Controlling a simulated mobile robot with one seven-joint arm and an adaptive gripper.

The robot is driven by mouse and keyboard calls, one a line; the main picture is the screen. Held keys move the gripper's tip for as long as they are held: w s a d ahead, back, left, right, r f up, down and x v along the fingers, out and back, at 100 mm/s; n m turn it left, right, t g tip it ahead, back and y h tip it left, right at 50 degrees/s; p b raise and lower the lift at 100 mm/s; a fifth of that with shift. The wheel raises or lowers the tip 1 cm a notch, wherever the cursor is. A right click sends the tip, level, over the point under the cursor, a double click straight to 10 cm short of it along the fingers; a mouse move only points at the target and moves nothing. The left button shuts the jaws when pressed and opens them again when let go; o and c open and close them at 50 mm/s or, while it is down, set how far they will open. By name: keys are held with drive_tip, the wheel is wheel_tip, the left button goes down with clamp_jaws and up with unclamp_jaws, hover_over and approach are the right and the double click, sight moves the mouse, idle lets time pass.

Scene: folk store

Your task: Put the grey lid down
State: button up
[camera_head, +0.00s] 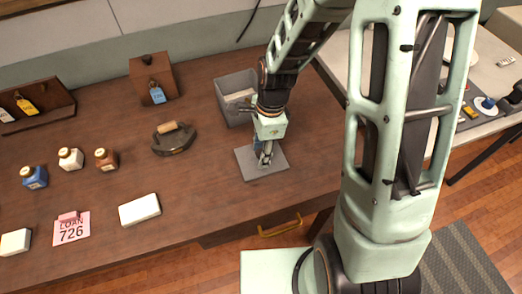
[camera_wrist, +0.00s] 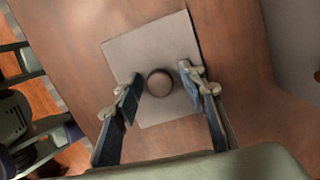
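The grey lid (camera_head: 247,164) is a flat square plate lying on the brown wooden counter, in front of the open grey bin (camera_head: 226,102). In the wrist view the lid (camera_wrist: 150,48) is tilted in the picture and has a dark round knob (camera_wrist: 160,84) in its middle. My gripper (camera_head: 264,159) is right above the lid. In the wrist view my gripper (camera_wrist: 160,80) has its two fingers apart, one on each side of the knob, with a gap showing on both sides. The knob is mostly hidden by my gripper in the head view.
A dark iron with a wooden handle (camera_head: 173,139) stands left of the lid. Small bottles (camera_head: 71,158), a white block (camera_head: 139,209) and a pink loan card (camera_head: 71,228) lie further left. A brown tagged box (camera_head: 151,75) stands behind. Bare counter lies left of the lid.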

drive_tip(key=shift+w+r, duration=0.1)
drive_tip(key=shift+r, duration=0.5)
wheel_tip(320, 180, up, 11)
drive_tip(key=d, duration=0.1)
drive_tip(key=shift+d+p, duration=0.2)
drive_tip(key=shift+p, duration=0.15)
drive_tip(key=shift+w+r, duration=0.1)
